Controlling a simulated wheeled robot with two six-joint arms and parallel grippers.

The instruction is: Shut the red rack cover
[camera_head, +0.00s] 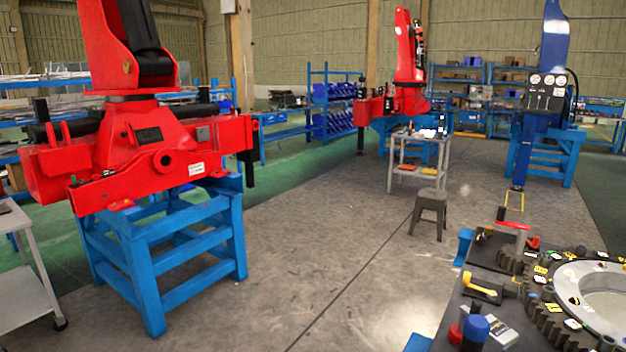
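No part that I can clearly tell as the red rack cover shows. A large red crane base (150,150) with several red housings and panels stands on a blue frame stand (165,250) at the left. A second red crane (405,70) stands farther back, right of centre, on a blue stand. I cannot tell whether a cover on either crane is open or shut. Neither of my grippers is in view.
A workbench (468,285) with a large toothed ring (588,300) and small tools fills the lower right. A grey stool (430,212) and a small trolley (418,150) stand mid-floor. A blue crane (552,60) stands behind.

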